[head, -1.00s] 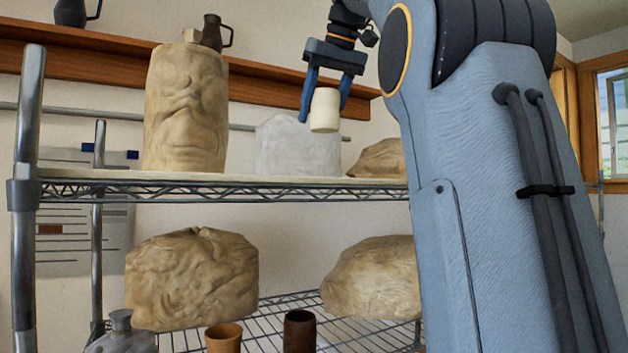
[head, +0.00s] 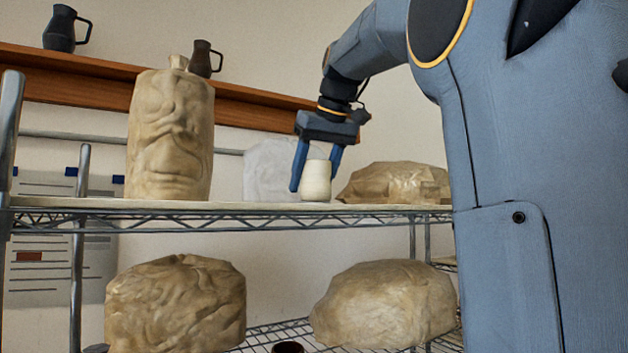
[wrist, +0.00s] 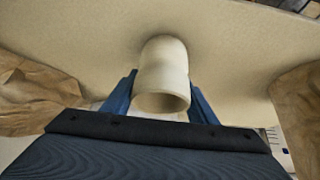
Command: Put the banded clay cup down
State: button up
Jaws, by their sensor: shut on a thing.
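A pale cream cup (head: 315,182) stands upright between the two blue fingers of my gripper (head: 317,178), which is shut on it. I see no bands on the side that shows. In the head view its base is level with the upper shelf board (head: 240,206), near the front edge, and it looks to be touching or nearly touching. In the wrist view the cup (wrist: 163,72) shows with its open mouth toward the camera and a soft shadow on the board around its far end. The gripper fingers (wrist: 162,98) flank it on both sides.
A tall wrapped bundle (head: 170,135) stands left on the shelf. A grey-white block (head: 268,168) is behind the cup and a low wrapped lump (head: 395,183) is close on its right.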

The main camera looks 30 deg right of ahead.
jog(key=shift+d+f, duration=0.2)
jog(key=shift+d, duration=0.55)
jog(key=shift+a, duration=0.35)
jog(key=shift+d+f, duration=0.15)
jog(key=o, duration=1.2)
jog(key=shift+o, duration=0.2)
jog(key=shift+r, duration=0.25)
jog(key=b+v, duration=0.2)
jog(key=v, duration=0.9)
jog(key=shift+s+r, duration=0.25)
jog(key=shift+r, duration=0.1)
